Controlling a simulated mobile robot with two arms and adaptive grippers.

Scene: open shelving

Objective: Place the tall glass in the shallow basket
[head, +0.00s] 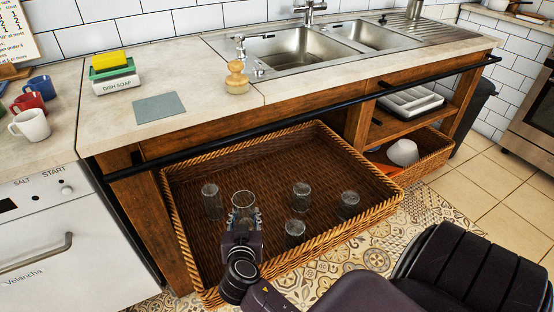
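A clear glass (243,199) stands roughly upright between the fingers of my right gripper (243,214). It looks larger than the other glasses, as if held above the basket floor. The fingers appear closed on its sides, and its lower part is hidden by them. Below is a wide, low wicker basket (281,145) under the counter, which seems to be the shallow basket. Several clear glasses stand in it: one at the left (212,200), one at the centre (301,196), one at the front (294,233) and one at the right (349,204). My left gripper is out of view.
A black rail (300,124) runs along the counter's front edge above the basket. A smaller basket (433,153) with a white bowl (403,152) is at the right. The back of the basket is bare.

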